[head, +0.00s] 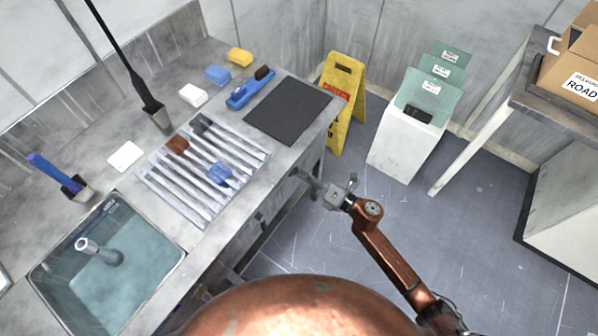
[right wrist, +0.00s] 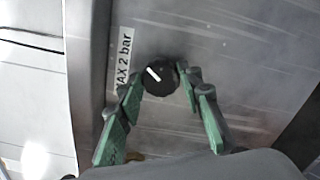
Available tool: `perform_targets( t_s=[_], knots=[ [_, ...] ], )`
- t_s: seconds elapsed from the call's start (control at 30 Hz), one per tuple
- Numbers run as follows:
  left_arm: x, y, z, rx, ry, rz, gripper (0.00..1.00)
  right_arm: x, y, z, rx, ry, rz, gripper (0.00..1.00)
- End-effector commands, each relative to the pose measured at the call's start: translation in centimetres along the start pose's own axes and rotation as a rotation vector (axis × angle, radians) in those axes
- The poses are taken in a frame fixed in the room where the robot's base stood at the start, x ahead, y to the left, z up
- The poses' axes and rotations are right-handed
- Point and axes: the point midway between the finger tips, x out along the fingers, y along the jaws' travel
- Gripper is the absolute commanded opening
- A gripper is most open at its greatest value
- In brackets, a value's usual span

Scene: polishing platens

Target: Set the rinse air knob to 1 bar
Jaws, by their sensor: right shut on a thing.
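The rinse air knob (right wrist: 160,76) is a round black knob with a white pointer line, set on a grey metal panel in the right wrist view. The pointer aims to the upper left in that view. A white label (right wrist: 124,62) beside it reads "MAX 2 bar", its start partly cut off by the finger. My right gripper (right wrist: 160,84) has its green-padded fingers on both sides of the knob and is shut on it. In the head view my right gripper (head: 312,185) is at the front face of the counter, and the knob is hidden there. My left gripper is not in view.
The counter holds a sink (head: 110,270), a slatted rack (head: 150,185) with brushes, a dark mat (head: 288,110) and sponges. A yellow caution sign (head: 343,95) and a white bin (head: 392,150) stand beyond its end. Open floor lies right of my arm.

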Motion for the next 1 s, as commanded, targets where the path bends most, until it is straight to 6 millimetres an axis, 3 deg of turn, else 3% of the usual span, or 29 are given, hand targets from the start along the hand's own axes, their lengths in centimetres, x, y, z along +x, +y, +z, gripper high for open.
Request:
perform_targets(
  t_s=[0.2, 0.53, 0.8, 0.83, 1.0],
  knots=[
    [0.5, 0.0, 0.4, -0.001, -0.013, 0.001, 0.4, 0.0, -0.2, -0.2, -0.08, 0.003, -0.002, 0.09],
    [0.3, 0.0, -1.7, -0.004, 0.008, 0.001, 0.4, 0.0, -0.1, -0.2, -0.116, 0.003, -0.002, 0.09],
    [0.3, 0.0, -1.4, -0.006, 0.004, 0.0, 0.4, 0.0, -0.1, -0.2, -0.115, 0.003, -0.002, 0.09],
    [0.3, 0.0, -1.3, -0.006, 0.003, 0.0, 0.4, 0.0, -0.1, -0.2, -0.115, 0.003, -0.002, 0.36],
    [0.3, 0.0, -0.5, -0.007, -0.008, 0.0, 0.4, 0.0, 0.0, -0.1, -0.115, 0.002, -0.001, 0.47]
  ],
)
